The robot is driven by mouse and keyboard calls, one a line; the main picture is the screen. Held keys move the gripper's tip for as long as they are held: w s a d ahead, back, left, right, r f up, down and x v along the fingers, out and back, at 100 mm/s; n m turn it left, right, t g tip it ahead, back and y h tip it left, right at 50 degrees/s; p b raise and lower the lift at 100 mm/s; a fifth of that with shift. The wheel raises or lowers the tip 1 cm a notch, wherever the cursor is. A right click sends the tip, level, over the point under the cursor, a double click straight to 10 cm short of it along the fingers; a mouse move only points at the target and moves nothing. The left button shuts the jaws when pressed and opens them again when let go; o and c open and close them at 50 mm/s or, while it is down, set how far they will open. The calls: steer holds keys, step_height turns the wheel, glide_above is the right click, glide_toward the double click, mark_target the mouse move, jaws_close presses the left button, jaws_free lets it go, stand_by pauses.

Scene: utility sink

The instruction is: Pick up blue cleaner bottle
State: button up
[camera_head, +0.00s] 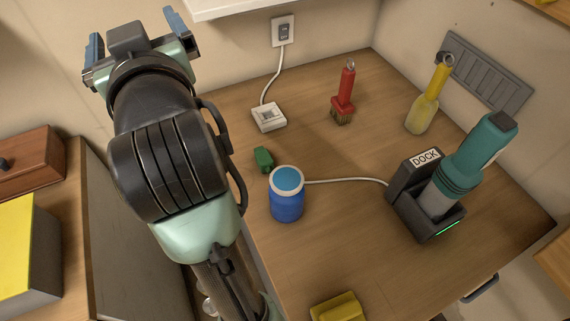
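A short, round blue container (287,206) with a pale rim and a lighter blue top stands upright on the wooden tabletop. It is the only blue container in view, and it looks more like a jar than a tall bottle. My gripper (137,40) is at the upper left, well away from the container. Its two blue-grey fingers are spread wide with nothing visible between them.
A small green object (263,159) lies close behind the blue container. A white cable runs past it to a dock (413,190) holding a teal device (475,155). A red brush (345,95), yellow-topped bottle (428,98), white box (268,117) and yellow block (338,308) stand around.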

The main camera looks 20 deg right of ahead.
step_height(320, 180, down, 2)
steer(key=w+n+g+y+p, duration=0.1)
steer(key=w+n+g+p, duration=0.2)
steer(key=g, duration=0.1)
steer(key=n+g+h, duration=0.2)
steer(key=n+g, duration=0.5)
steer(key=g, duration=0.6)
glide_above(291, 178)
steer(key=f, duration=1.9)
steer(key=shift+w+a+f+b, duration=0.2)
steer(key=shift+w+f+b, duration=0.05)
steer(key=shift+w+b, duration=0.1)
steer(key=f+b, duration=0.1)
steer(key=f, duration=0.1)
steer(key=f+b, duration=0.1)
steer(key=f, duration=0.2)
steer(key=f+b, duration=0.1)
steer(key=f, duration=0.1)
steer(key=shift+s+d+f, duration=0.2)
steer(key=shift+s+f, duration=0.15)
steer(key=shift+w+a+f, duration=0.1)
steer(key=shift+a+f, duration=0.1)
steer(key=shift+f, duration=1.2)
steer(key=shift+w+a+f, duration=0.1)
steer(key=shift+a+f, duration=0.1)
steer(key=shift+f, duration=1.2)
steer(key=c, duration=1.6)
steer(key=shift+r, duration=0.1)
